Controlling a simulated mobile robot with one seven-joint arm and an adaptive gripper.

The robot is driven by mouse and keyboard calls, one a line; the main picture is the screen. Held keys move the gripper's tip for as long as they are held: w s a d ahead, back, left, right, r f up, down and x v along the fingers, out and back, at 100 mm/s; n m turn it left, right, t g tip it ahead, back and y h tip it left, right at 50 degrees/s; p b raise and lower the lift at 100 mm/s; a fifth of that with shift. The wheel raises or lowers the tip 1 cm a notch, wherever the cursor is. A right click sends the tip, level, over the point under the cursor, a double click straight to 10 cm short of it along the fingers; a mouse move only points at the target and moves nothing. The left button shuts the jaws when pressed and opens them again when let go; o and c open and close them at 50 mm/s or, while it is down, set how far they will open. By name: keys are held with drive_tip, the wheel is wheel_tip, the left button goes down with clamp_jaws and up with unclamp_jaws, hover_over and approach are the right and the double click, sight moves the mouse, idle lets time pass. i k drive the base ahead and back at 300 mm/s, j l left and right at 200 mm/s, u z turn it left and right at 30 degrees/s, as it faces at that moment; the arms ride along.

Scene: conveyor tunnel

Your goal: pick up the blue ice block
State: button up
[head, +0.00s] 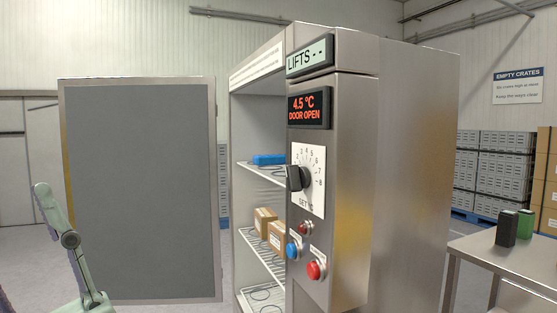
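The blue ice block (268,160) lies on the upper wire shelf (262,172) inside a steel cooling cabinet (350,180). Its right end is partly hidden by the cabinet's front panel. The cabinet is open, and its display reads 4.5 °C, DOOR OPEN. My arm shows at the lower left, apart from the cabinet and well left of the block. The gripper itself cannot be made out in this view.
A large grey door panel (140,190) stands left of the cabinet opening. Cardboard boxes (265,220) sit on a lower shelf. The cabinet front has a dial (308,180) and several buttons. A steel table (510,262) with black and green items stands at right.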

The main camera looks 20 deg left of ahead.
sight(273, 159)
drive_tip(key=i+j, duration=0.15)
drive_tip(key=j, duration=0.25)
drive_tip(key=i+j+z, duration=0.1)
drive_tip(key=j, duration=0.3)
drive_tip(key=i+j+z, duration=0.1)
drive_tip(key=j, duration=0.3)
drive_tip(key=i+j, duration=0.1)
drive_tip(key=j, duration=0.3)
drive_tip(key=i+j, duration=0.15)
drive_tip(key=j, duration=0.25)
drive_tip(key=i+j, duration=0.1)
drive_tip(key=j, duration=0.3)
drive_tip(key=i+j, duration=0.15)
drive_tip(key=j, duration=0.25)
drive_tip(key=i+j, duration=0.1)
drive_tip(key=j, duration=0.25)
drive_tip(key=i+j, duration=0.15)
drive_tip(key=j, duration=0.25)
drive_tip(key=i+l, duration=0.35)
drive_tip(key=i+z, duration=0.05)
